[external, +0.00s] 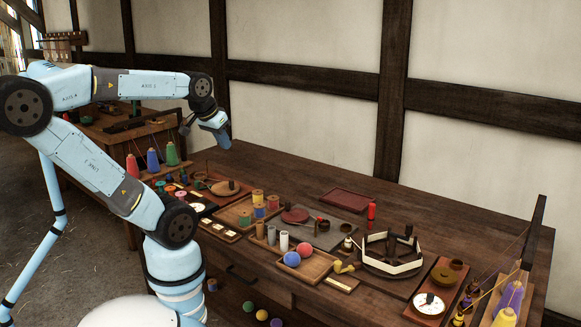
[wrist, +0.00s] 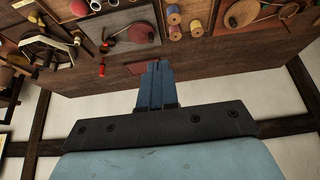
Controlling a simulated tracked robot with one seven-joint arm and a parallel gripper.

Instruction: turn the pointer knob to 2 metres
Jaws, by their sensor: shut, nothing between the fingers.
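A small round white dial (external: 429,304) sits on a reddish-brown board (external: 446,272) at the front right of the workbench in the external view. My gripper (external: 224,140) is above the back left of the bench, near the wall, away from both dials. In the wrist view its blue fingers (wrist: 157,72) are together and empty.
The workbench (external: 310,183) is crowded with trays, spools, a red and a blue ball (external: 291,259) and an octagonal wooden frame (external: 390,254). Purple and yellow cones with upright posts stand at the right end. The back strip of bench is mostly clear, beside the wall.

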